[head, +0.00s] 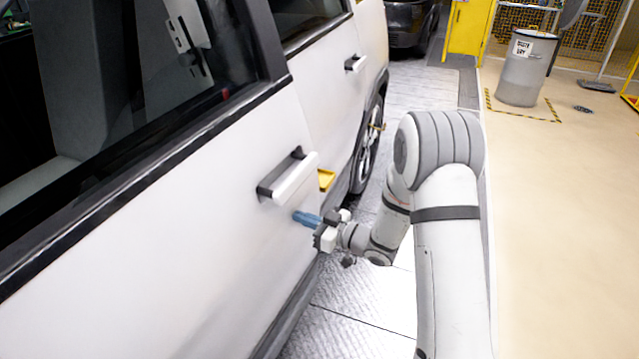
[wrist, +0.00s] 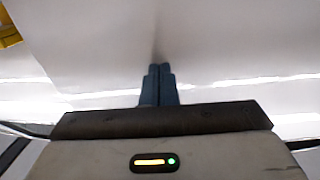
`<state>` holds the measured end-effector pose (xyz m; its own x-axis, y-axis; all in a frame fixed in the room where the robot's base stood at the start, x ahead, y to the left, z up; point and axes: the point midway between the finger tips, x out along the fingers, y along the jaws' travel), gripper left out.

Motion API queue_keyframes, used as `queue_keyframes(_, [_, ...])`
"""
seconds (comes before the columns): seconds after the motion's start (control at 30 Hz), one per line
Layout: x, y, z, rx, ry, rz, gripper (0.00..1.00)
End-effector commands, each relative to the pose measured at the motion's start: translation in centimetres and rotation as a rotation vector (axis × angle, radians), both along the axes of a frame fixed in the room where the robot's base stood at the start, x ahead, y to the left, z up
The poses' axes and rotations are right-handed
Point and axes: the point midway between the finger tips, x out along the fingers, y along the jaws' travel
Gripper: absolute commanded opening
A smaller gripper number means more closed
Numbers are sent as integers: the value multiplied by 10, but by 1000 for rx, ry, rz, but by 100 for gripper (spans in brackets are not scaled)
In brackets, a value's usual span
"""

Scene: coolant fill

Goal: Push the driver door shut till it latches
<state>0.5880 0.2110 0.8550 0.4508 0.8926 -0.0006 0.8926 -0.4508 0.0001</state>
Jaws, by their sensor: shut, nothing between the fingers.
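The white driver door (head: 215,245) fills the lower left of the head view, with its handle (head: 288,178) near its far edge. My gripper (head: 300,216) has its blue fingers shut and empty, pointing at the door panel just below the handle. In the wrist view the shut fingers (wrist: 158,68) point at the smooth white panel (wrist: 230,45), and a faint dark shadow or reflection sits at their tips. The tips are at or very close to the panel; I cannot tell if they touch. The latch is hidden, and I cannot tell whether the door is fully closed.
The rear door (head: 335,85) with its own handle (head: 355,62) lies beyond. A small yellow piece (head: 326,179) shows beside the driver door's far edge. A grey drum (head: 525,68) stands far right inside floor tape. The tan floor (head: 560,220) on the right is clear.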

Motion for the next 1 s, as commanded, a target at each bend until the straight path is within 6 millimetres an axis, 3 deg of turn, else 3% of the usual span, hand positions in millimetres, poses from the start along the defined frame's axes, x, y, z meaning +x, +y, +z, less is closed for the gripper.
queue_keyframes(0.57, [4, 9, 0, 0, 0, 1, 0])
queue_keyframes(1.0, [13, 29, -1, 0, 0, 26, 0])
